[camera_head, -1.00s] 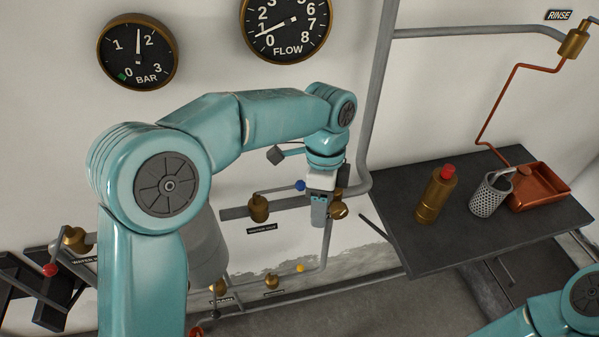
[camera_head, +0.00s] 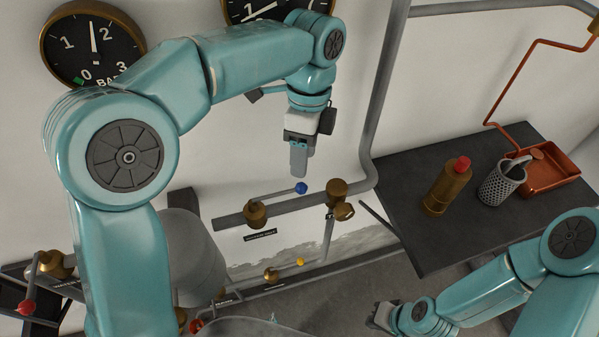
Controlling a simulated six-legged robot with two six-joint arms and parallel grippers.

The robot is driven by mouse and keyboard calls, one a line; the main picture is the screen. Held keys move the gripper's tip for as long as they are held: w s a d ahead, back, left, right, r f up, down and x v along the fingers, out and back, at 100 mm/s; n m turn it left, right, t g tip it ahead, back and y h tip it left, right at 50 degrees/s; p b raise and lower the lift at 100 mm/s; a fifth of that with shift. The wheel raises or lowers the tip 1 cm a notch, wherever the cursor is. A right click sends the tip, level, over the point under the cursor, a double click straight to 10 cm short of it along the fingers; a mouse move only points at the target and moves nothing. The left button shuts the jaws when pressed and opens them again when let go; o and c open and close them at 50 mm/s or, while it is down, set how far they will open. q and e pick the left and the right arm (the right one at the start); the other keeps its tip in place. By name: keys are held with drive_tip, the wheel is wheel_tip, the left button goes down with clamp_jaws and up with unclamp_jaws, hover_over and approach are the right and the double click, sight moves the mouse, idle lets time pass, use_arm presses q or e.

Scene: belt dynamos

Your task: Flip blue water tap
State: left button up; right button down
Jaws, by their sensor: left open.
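The blue water tap (camera_head: 301,188) is a small blue knob at the end of a thin grey lever. The lever runs left to a brass valve body (camera_head: 256,214) on a grey wall pipe, with a dark label plate below it. My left gripper (camera_head: 299,172) points down just above the blue knob, apart from it, and holds nothing. Its fingers overlap in this view. My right gripper (camera_head: 378,318) is low near the bottom of the picture, right of centre, far from the tap. Its fingers are too small and partly cut off to judge.
A second brass fitting (camera_head: 337,195) sits on the pipe just right of the blue knob. A yellow knob (camera_head: 300,262) and a red knob (camera_head: 26,307) are lower down. A dark table (camera_head: 420,240) at right bears a brass bottle (camera_head: 447,188), a perforated cup (camera_head: 502,182) and a copper tray (camera_head: 560,185).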

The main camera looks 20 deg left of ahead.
sight(302, 184)
use_arm(q)
drive_tip(key=f, duration=0.2)
drive_tip(key=s+f, duration=0.1)
drive_tip(key=f, duration=0.2)
drive_tip(key=shift+s+a+f, duration=0.1)
drive_tip(key=shift+f, duration=0.25)
drive_tip(key=shift+s+d+f, duration=0.3)
drive_tip(key=shift+s+f, duration=0.05)
drive_tip(key=shift+f, duration=0.05)
drive_tip(key=shift+w+a+f, duration=0.1)
drive_tip(key=shift+w+a, duration=0.05)
drive_tip(key=shift+a, duration=0.05)
drive_tip(key=shift+c, duration=0.7)
drive_tip(key=c, duration=0.5)
drive_tip(key=shift+d, duration=0.15)
clamp_jaws()
